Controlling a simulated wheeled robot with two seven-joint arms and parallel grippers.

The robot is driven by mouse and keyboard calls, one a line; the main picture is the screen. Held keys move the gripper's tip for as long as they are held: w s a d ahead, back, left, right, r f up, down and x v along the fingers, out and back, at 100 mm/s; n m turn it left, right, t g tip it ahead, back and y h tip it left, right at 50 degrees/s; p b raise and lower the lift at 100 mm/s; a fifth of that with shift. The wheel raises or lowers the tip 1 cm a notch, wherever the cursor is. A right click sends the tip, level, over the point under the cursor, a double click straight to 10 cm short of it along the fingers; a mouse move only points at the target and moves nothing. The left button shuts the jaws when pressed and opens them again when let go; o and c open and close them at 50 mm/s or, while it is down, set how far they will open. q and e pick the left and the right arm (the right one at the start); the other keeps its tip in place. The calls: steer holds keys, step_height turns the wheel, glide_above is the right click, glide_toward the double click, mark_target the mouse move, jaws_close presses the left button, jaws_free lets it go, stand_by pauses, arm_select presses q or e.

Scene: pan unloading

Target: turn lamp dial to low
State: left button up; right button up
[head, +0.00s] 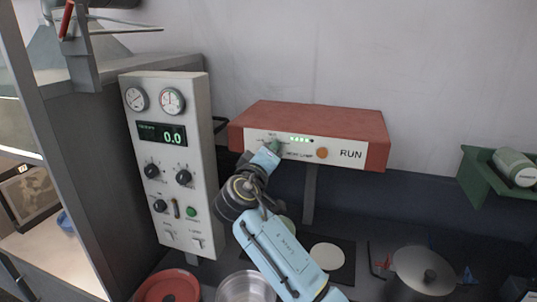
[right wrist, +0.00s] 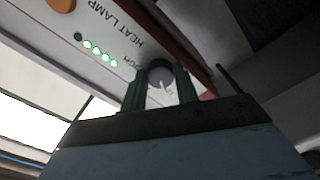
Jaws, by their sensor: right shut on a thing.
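My right gripper (head: 273,147) is at the left part of that panel and hides the dial in the head view. In the right wrist view, the green fingers of my right gripper (right wrist: 160,90) are on both sides of the dial, shut on it. Several green lights (head: 301,139) are lit on the panel. My left gripper is not in view.
An orange button (head: 322,153) sits right of the dial. A grey control panel (head: 190,130) with gauges and knobs stands left. Below are a red pan (head: 168,287), a metal pot (head: 246,287) and a lidded pot (head: 423,270). A green wall rack (head: 484,177) holds a jar at right.

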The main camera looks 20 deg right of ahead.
steer(key=shift+n, duration=0.5)
steer(key=o, duration=1)
steer(key=b+v, duration=0.3)
steer(key=v, duration=1)
steer(key=shift+s+a+b, duration=0.15)
steer(key=shift+a+b, duration=0.05)
steer(key=shift+b, duration=0.2)
